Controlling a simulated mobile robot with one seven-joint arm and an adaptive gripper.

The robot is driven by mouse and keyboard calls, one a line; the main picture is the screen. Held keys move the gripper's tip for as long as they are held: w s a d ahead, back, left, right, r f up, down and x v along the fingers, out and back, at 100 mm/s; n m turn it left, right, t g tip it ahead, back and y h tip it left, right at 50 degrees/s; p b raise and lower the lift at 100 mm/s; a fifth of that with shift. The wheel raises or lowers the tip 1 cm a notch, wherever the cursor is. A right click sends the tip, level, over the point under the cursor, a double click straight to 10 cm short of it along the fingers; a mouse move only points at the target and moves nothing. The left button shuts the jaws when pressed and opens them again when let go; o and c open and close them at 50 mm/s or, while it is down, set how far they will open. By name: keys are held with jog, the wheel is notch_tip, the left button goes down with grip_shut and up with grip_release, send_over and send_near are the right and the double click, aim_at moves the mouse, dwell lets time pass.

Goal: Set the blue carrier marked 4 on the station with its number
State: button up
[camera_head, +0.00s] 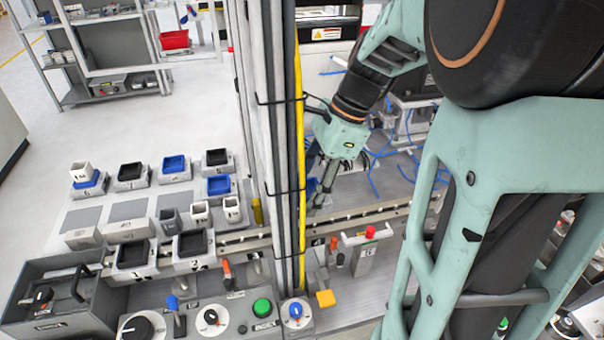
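My gripper (324,190) points down over the conveyor rail (345,217), just right of the upright column. A blue thing (311,187) shows at its fingers, partly hidden by the column and cables. I cannot read a number on it, nor tell whether the fingers are shut on it. Left of the column, a blue-topped carrier (218,186) and another blue-topped carrier (174,164) sit on light bases. A third blue one (90,187) has a small white box on it. No 4 is clearly legible. Flat grey pads (128,210) lie in front of these.
Two black-topped carriers, one left (134,255) and one marked 2 (193,246), stand at the rail's left end. The column (270,130) with yellow cable stands between them and my gripper. Small cups (200,212) stand behind the rail. A control panel (225,317) lies in front.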

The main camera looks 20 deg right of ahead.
jog(key=b, duration=0.5)
send_over(299, 230)
jog(key=d, duration=0.2)
jog(key=f, duration=0.5)
jog(key=shift+w+a+f, duration=0.1)
jog(key=shift+a+f, duration=0.1)
jog(key=shift+f, duration=0.55)
jog(key=shift+f, duration=0.85)
dwell(0.3)
jog(key=o, duration=1.5)
jog(key=shift+r+p, duration=3.35)
jog(key=shift+r, duration=0.2)
